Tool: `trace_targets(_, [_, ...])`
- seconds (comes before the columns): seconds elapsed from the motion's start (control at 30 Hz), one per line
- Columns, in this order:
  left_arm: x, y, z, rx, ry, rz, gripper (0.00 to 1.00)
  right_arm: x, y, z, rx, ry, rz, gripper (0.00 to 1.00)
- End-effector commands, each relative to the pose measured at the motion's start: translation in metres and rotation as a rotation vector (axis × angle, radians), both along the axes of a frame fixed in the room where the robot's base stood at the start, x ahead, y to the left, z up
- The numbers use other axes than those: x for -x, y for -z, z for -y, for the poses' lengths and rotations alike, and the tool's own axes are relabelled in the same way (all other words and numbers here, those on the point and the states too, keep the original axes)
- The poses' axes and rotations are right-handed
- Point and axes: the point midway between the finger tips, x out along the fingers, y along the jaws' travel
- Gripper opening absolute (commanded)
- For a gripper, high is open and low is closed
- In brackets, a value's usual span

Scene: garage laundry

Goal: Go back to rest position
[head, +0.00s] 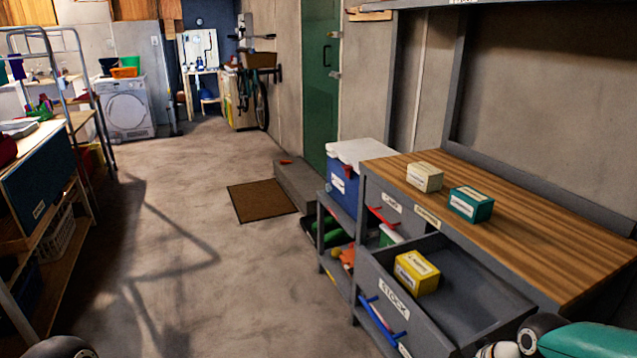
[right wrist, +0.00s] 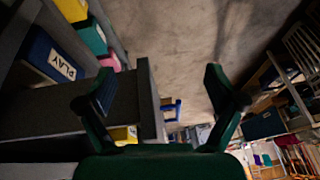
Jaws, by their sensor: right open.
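My right gripper (right wrist: 160,88) shows in the right wrist view with its two green fingers wide apart and nothing held between them. The grey edge of a drawer or bench (right wrist: 150,95) and the floor show beyond the fingers; I cannot tell the distance. In the head view only part of my right arm (head: 590,340) shows at the bottom right corner, and its gripper is out of frame. A dark rounded part at the bottom left seems to be mine; my left gripper is not visible.
An open grey drawer (head: 480,300) holds a yellow box (head: 416,272). The wooden bench top (head: 540,235) carries a cream box (head: 424,177) and a teal box (head: 470,204). A shelving unit (head: 45,205) stands left. The floor (head: 185,260) between is mostly clear, with a brown mat (head: 262,200).

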Motion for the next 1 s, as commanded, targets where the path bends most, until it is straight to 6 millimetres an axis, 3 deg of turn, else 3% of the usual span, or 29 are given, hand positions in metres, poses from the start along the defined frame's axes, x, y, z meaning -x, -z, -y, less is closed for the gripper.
trace_targets(0.27, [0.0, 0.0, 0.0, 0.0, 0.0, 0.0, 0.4, 0.008, 0.109, -0.043, -0.093, 0.096, -0.118, 0.93])
trace_targets(0.4, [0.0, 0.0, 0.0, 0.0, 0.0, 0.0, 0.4, 0.035, 0.181, -0.072, -0.149, 0.192, -0.206, 0.93])
trace_targets(0.6, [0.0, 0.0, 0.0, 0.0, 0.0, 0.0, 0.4, 0.082, 0.246, -0.1, -0.188, 0.311, -0.299, 0.93])
trace_targets(0.83, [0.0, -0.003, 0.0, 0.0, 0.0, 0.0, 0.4, 0.134, 0.286, -0.118, -0.201, 0.419, -0.381, 0.93])
trace_targets(0.87, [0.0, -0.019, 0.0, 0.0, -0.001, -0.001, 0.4, 0.128, 0.267, -0.117, -0.202, 0.418, -0.367, 0.93])
trace_targets(1.0, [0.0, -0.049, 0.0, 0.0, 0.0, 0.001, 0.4, 0.127, 0.237, -0.116, -0.202, 0.415, -0.365, 0.93])
